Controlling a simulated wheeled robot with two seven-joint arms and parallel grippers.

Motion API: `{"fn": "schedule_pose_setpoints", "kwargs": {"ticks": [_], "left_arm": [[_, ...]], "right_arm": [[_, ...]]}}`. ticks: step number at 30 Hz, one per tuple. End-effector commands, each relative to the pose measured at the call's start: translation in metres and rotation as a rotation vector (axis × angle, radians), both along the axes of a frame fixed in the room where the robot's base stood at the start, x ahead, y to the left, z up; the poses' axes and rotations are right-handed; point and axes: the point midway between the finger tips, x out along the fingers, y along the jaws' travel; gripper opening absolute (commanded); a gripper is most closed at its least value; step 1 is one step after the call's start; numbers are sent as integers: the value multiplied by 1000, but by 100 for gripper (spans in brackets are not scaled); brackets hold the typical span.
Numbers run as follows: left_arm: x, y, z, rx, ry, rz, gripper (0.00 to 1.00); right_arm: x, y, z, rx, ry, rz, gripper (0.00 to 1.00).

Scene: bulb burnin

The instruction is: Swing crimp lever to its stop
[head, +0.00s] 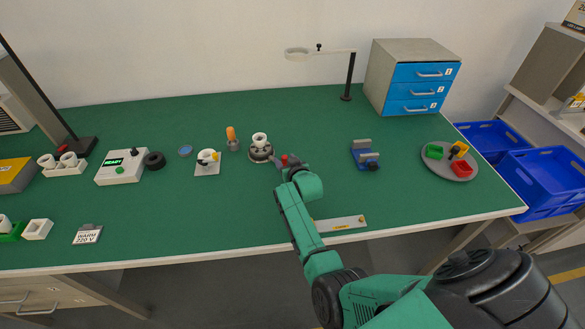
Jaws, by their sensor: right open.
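A grey round-based fixture (260,155) with a white ring-shaped piece on top stands near the middle of the green bench. A small red knob (284,159) shows just to its right and looks like the end of the crimp lever; the lever's arm is mostly hidden. My right gripper (291,164) is open at the red knob, its arm reaching up from the lower right. The fingers are too small and covered to tell whether they touch the knob. My left gripper is not in view.
Left of the fixture stand an orange-topped tool (231,138), a white plate with a socket (207,168) and a tester box (121,167). A blue vise-like block (365,156) and a round tray (434,168) are to the right. A steel ruler-like strip (340,224) lies near the front edge.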

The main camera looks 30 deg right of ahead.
Motion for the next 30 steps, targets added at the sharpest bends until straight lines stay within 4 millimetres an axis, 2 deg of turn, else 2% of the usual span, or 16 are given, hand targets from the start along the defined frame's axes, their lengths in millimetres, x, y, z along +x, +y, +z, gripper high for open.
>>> {"fn": "schedule_pose_setpoints", "kwargs": {"ticks": [1,6,18,22,30], "left_arm": [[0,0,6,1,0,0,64],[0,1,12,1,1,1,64],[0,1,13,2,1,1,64],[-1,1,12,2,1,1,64],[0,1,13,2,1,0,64]], "right_arm": [[-8,2,6,1,1,1,59],[-39,7,18,1,2,2,59],[-109,19,45,2,1,2,59],[-116,20,49,2,1,2,59],[-116,20,49,2,0,2,59]]}}
